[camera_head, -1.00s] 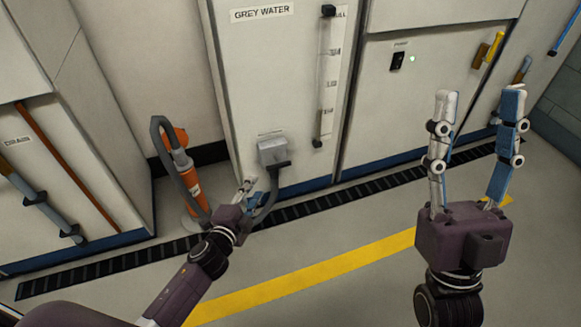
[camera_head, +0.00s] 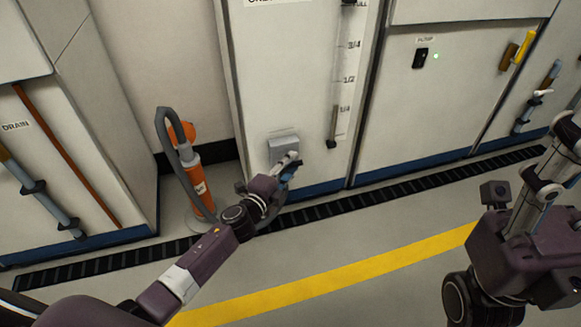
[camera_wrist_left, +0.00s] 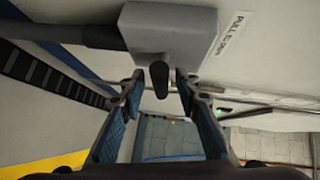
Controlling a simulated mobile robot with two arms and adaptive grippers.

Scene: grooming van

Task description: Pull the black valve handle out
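The black valve handle (camera_wrist_left: 159,78) sticks out from a grey valve box (camera_wrist_left: 172,32) in the left wrist view. It sits between the fingertips of my left gripper (camera_wrist_left: 158,92), with a gap on both sides. The left gripper is open. In the head view the same grey box (camera_head: 282,143) is low on the grey water panel, and my left gripper (camera_head: 290,166) is just in front of it, hiding the handle. My right gripper (camera_head: 562,150) is at the right edge of the head view, partly cut off, open with nothing seen in it.
A grey hose runs from the grey box, past my left gripper. An orange cylinder (camera_head: 199,187) with a grey hose stands left of the panel. A level gauge (camera_head: 344,80) is above right of the box. A black floor grate (camera_head: 330,207) and yellow stripe (camera_head: 330,275) cross the clear floor.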

